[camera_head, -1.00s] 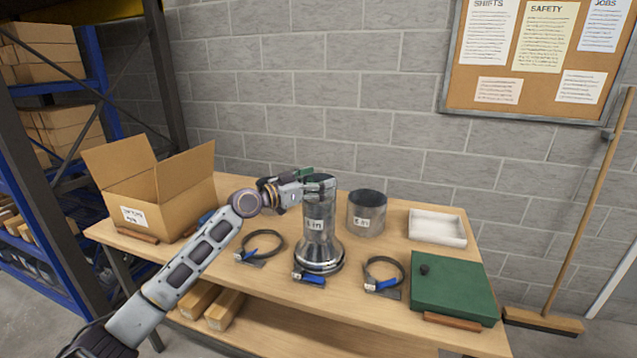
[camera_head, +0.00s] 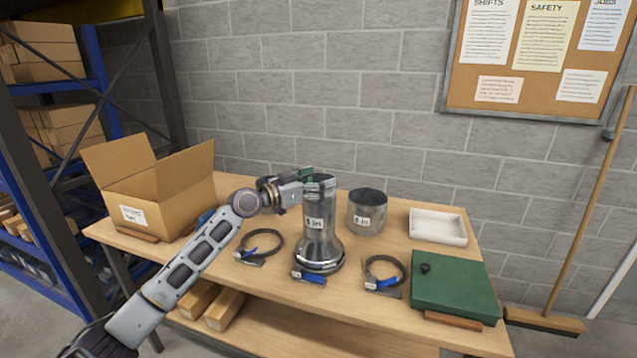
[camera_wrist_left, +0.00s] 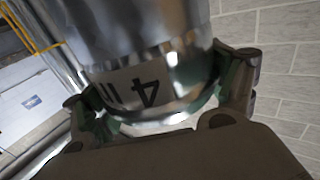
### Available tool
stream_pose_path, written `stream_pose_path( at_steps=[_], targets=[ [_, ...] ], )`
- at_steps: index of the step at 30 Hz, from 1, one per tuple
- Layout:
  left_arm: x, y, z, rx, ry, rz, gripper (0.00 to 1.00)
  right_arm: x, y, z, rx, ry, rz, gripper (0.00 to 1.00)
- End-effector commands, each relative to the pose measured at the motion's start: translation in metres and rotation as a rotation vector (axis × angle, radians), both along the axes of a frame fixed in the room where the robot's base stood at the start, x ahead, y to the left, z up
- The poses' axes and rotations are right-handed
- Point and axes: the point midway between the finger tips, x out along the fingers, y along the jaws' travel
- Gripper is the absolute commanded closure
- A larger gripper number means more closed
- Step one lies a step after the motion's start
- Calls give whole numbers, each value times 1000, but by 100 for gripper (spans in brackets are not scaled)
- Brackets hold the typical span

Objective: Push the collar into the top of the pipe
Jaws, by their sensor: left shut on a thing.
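A shiny metal pipe (camera_head: 316,238) with a white size label stands upright on the bench, widening into a round base. My left gripper (camera_head: 319,188) reaches in from the left at the pipe's top and is shut on the collar there. The fingers cover most of the collar, and I cannot make out the seam between it and the pipe. In the left wrist view the fingers (camera_wrist_left: 165,95) sit either side of a metal cylinder (camera_wrist_left: 140,35), with an upside-down "4 in" label between them. My right gripper is not in view.
A second, wider metal cylinder (camera_head: 366,213) stands close on the right. Black band clamps with blue handles (camera_head: 262,244) lie left, in front and right (camera_head: 384,273). An open cardboard box (camera_head: 150,190), a white tray (camera_head: 438,228) and a green case (camera_head: 454,288) are on the bench.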

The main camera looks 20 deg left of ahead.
Motion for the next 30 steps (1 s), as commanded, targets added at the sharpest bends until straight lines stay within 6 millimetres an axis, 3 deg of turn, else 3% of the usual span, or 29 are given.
stream_pose_path(
  at_steps=[1,4,20,30],
  targets=[
    [0,0,0,-1,-1,0,13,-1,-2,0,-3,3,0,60],
    [0,0,0,-1,-1,0,0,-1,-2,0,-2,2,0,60],
    [-2,1,-1,0,1,0,0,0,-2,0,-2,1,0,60],
    [-15,13,-1,0,0,1,0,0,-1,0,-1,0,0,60]
  ],
)
